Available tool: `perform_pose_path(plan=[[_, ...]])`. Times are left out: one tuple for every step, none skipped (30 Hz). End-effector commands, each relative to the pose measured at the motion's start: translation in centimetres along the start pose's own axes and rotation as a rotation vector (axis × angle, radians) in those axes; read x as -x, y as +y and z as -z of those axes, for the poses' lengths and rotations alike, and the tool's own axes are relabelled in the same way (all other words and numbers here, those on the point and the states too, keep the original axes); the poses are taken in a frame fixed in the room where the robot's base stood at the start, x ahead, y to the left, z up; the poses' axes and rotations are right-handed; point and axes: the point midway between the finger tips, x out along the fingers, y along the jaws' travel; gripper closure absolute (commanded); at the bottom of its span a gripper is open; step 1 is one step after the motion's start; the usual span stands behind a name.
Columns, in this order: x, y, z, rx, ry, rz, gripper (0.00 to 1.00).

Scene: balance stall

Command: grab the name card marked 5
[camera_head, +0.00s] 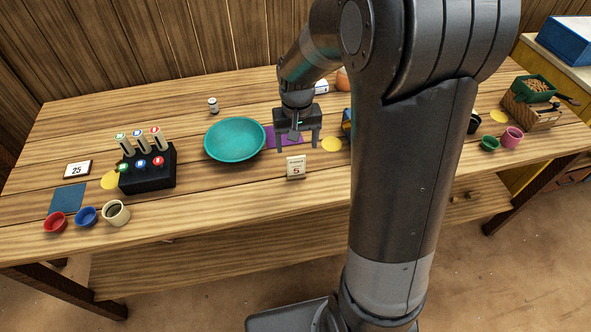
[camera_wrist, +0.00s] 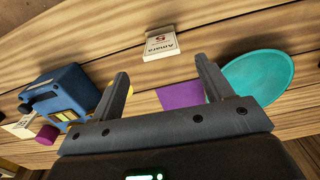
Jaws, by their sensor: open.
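The name card marked 5 (camera_head: 296,167) is a small white card standing near the front edge of the wooden table. In the wrist view the card (camera_wrist: 161,44) shows upside down, reading "Amara" and 5. My gripper (camera_head: 298,147) is open and empty. In the head view it hangs behind the card, fingers pointing down. In the wrist view my gripper (camera_wrist: 162,66) has the card ahead of and between its fingertips, apart from both.
A teal dish (camera_head: 235,139) and purple mat (camera_head: 270,133) lie beside and behind the card. A blue device (camera_wrist: 62,88) stands at the other side. A black block with several coloured-topped sticks (camera_head: 147,170) and a card marked 25 (camera_head: 77,169) are at left. The table before the card is clear.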

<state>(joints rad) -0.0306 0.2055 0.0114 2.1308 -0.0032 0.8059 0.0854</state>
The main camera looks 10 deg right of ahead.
Motion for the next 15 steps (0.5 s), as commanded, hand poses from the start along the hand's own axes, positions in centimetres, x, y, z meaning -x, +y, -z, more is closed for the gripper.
perform_pose_path(plan=[[-1.0, 0.0, -0.1, 0.000, -0.005, 0.000, 0.27], [-1.5, 0.0, -0.1, 0.000, -0.004, 0.000, 0.27], [-2.1, 0.0, -0.1, 0.000, -0.004, 0.000, 0.27], [-2.5, 0.0, -0.1, 0.000, -0.003, 0.000, 0.27], [-2.9, 0.0, -0.1, 0.000, -0.004, 0.000, 0.27], [-3.3, 0.0, -0.1, 0.000, -0.004, 0.000, 0.27], [-3.5, 0.0, -0.1, 0.000, -0.002, 0.000, 0.27], [-3.6, 0.0, -0.1, 0.000, -0.001, 0.000, 0.27], [-3.9, 0.0, -0.1, 0.000, -0.001, 0.000, 0.27], [-4.0, 0.0, -0.1, 0.000, -0.001, 0.000, 0.27], [-4.3, 0.0, -0.1, 0.000, -0.002, 0.000, 0.27], [-4.7, -0.1, -0.1, 0.000, -0.002, 0.000, 0.27], [-5.1, -0.1, -0.1, 0.000, -0.002, 0.000, 0.27], [-5.6, -0.1, -0.1, 0.000, -0.003, 0.000, 0.27], [-6.2, -0.2, -0.1, 0.000, -0.003, 0.000, 0.27]])
